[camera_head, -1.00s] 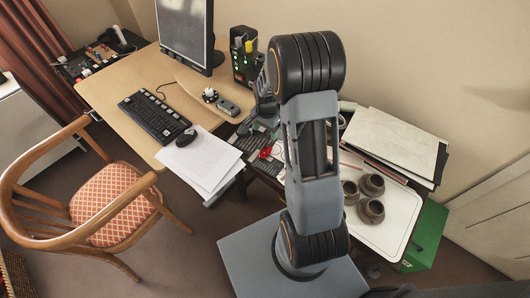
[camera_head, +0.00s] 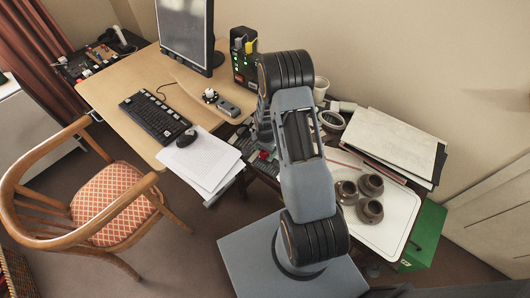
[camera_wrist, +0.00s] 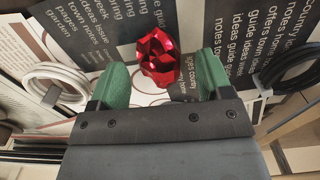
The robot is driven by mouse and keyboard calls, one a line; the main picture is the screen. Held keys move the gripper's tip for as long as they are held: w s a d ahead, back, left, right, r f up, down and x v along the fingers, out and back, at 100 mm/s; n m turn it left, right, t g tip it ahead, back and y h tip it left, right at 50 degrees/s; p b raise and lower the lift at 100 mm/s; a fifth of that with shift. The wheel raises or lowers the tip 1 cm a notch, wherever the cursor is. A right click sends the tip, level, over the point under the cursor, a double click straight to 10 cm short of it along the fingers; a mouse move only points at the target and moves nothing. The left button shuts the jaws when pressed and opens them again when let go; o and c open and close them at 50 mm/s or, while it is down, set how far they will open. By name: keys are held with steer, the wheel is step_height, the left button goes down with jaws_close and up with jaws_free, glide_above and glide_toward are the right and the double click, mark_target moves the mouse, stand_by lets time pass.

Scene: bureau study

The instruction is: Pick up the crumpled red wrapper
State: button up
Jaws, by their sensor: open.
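The crumpled red wrapper (camera_wrist: 157,54) is shiny and faceted in the wrist view. It lies on a dark printed sheet (camera_wrist: 200,25) with rows of pale words. My gripper (camera_wrist: 161,72) is open, with one green finger to the left of the wrapper and the other to the right. The wrapper sits between and slightly beyond the fingertips, and I see no finger touching it. In the head view a small red patch of the wrapper (camera_head: 264,155) shows beside my arm, which hides most of my gripper there.
A pale coil (camera_wrist: 52,84) lies left of the fingers and a dark coil (camera_wrist: 288,66) right. In the head view, a white tray (camera_head: 392,235) with three brown pots, stacked folders (camera_head: 392,142) and a white cup (camera_head: 320,88) stand close to my arm. Papers (camera_head: 205,165) lie left.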

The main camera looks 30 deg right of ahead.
steer(key=shift+f, duration=0.5)
steer(key=shift+c, duration=0.3)
steer(key=c, duration=1)
